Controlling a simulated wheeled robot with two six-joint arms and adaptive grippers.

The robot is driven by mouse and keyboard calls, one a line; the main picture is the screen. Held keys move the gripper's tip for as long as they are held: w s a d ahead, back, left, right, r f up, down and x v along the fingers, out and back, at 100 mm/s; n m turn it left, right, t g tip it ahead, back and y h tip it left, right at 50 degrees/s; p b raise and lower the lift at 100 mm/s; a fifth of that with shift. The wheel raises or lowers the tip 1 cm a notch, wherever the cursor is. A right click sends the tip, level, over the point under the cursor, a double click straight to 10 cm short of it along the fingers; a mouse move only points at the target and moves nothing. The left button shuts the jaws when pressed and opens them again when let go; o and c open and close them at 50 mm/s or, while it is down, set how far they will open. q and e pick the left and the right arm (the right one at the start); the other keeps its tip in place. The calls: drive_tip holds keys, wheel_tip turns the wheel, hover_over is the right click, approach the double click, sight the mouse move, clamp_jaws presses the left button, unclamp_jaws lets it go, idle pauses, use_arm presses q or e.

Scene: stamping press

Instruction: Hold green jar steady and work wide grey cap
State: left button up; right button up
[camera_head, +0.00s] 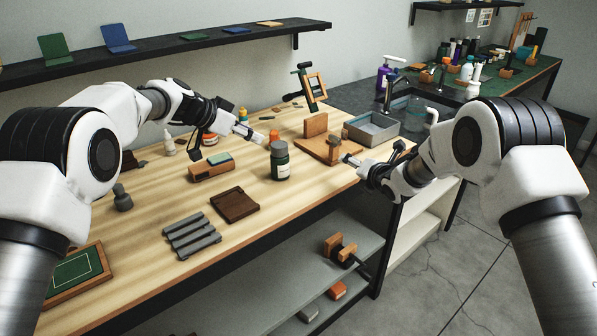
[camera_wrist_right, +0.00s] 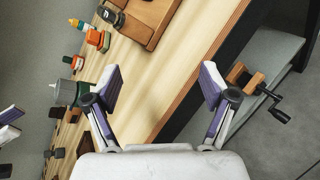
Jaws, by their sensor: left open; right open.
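The green jar (camera_head: 280,167) stands upright near the middle of the wooden bench, with the wide grey cap (camera_head: 279,147) on top. In the right wrist view the grey cap (camera_wrist_right: 62,93) shows at the left, and a finger partly hides the jar (camera_wrist_right: 82,92). My left gripper (camera_head: 236,138) is open and empty, left of the jar and apart from it. My right gripper (camera_head: 373,154) is open and empty, to the right of the jar. Its fingers (camera_wrist_right: 161,88) are spread wide, with only bench and edge seen between them.
A small orange container (camera_head: 274,136) stands close behind the jar. A wooden fixture (camera_head: 318,149) and a grey bin (camera_head: 370,130) are to its right. A brown tray (camera_head: 235,205), a grey slotted rack (camera_head: 191,236) and a wooden block holder (camera_head: 211,171) lie left and in front.

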sight(286, 169)
drive_tip(key=a+n, duration=0.2)
drive_tip(key=a+r+n+y, duration=0.1)
drive_tip(key=a, duration=0.1)
drive_tip(key=a+n+y, duration=0.1)
drive_tip(key=a+n, duration=0.1)
drive_tip(key=shift+w+a+r+n, duration=0.2)
drive_tip(key=shift+a+r+n, duration=0.05)
drive_tip(key=shift+a+n, duration=0.05)
drive_tip(key=a+n, duration=0.2)
drive_tip(key=a, duration=0.1)
drive_tip(key=s+a+n+g+y, duration=0.1)
drive_tip(key=a+n, duration=0.2)
drive_tip(key=a+n+y, duration=0.1)
drive_tip(key=a+n, duration=0.1)
drive_tip(key=a, duration=0.1)
drive_tip(key=shift+s+f+g, duration=0.2)
drive_tip(key=shift+s+g, duration=0.1)
drive_tip(key=shift+g, duration=0.1)
drive_tip(key=shift+a+f+n, duration=0.1)
drive_tip(key=shift+a+n, duration=0.15)
drive_tip(key=shift+n, duration=0.15)
drive_tip(key=x, duration=0.7)
drive_tip(key=shift+w+f, duration=0.1)
drive_tip(key=shift+w, duration=0.05)
clamp_jaws()
